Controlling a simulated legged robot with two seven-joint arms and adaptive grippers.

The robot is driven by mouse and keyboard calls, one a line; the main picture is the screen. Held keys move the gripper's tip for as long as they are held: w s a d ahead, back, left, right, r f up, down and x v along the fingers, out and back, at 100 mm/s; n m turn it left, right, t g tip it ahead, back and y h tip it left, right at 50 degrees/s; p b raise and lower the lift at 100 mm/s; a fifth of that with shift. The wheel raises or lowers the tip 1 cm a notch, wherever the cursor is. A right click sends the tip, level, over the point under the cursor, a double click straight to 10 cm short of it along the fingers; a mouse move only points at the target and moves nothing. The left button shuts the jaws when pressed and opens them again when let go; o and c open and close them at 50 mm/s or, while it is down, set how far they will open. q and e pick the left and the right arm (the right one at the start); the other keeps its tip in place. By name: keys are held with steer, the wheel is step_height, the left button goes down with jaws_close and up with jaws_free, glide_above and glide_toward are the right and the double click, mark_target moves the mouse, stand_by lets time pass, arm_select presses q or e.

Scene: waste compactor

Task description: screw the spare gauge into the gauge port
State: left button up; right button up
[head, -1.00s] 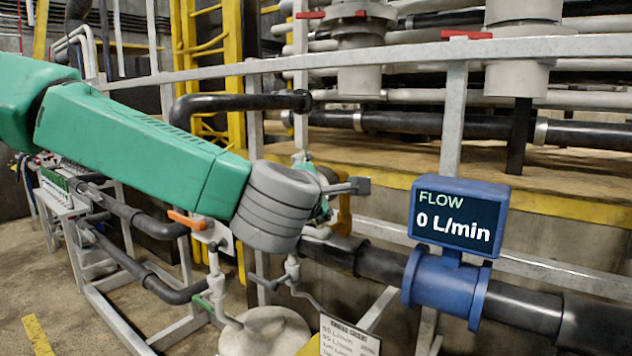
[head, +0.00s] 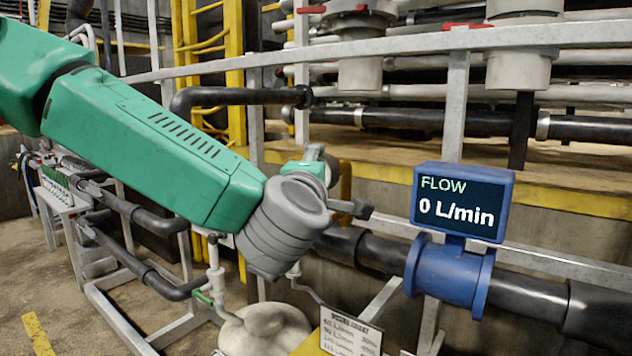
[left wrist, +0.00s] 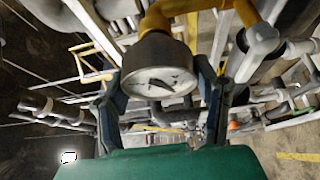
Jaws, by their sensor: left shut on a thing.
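In the left wrist view, a round gauge (left wrist: 160,72) with a white dial, dark needle and dark rim sits between the two fingers of my left gripper (left wrist: 163,95), which is shut on it. The dial faces the wrist camera. A yellow-brown pipe (left wrist: 207,8) bends just behind the gauge's upper edge; I cannot tell whether the gauge touches it, and the gauge port itself is hidden. In the head view, my left wrist hides the gauge and most of the gripper; one dark finger part (head: 350,208) sticks out to the right. My right gripper is not in view.
A blue flow meter (head: 448,272) with a display (head: 459,202) reading 0 L/min sits on the black pipe, right of my wrist. A grey rail (head: 420,48) crosses above. A pale tank (head: 265,330) and a printed card (head: 350,332) are below.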

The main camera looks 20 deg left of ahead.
arm_select(q)
steer(key=m+t+b, duration=0.1)
steer(key=m+b, duration=0.1)
steer(key=m, duration=0.1)
steer(key=shift+t, duration=0.3)
steer(key=shift+m+t+h+b, duration=0.4)
steer(key=shift+m+b, duration=0.05)
steer(key=shift+m, duration=0.45)
steer(key=shift+r+m, duration=0.1)
steer(key=shift+m, duration=0.2)
steer(key=m+t+h+b, duration=0.1)
steer(key=m+b, duration=0.1)
steer(key=m, duration=0.1)
steer(key=shift+d+m+h, duration=0.1)
steer(key=shift+m+h, duration=0.3)
steer(key=shift+m+t+h+b, duration=0.4)
steer(key=shift+m+b, duration=0.1)
steer(key=shift+m, duration=0.9)
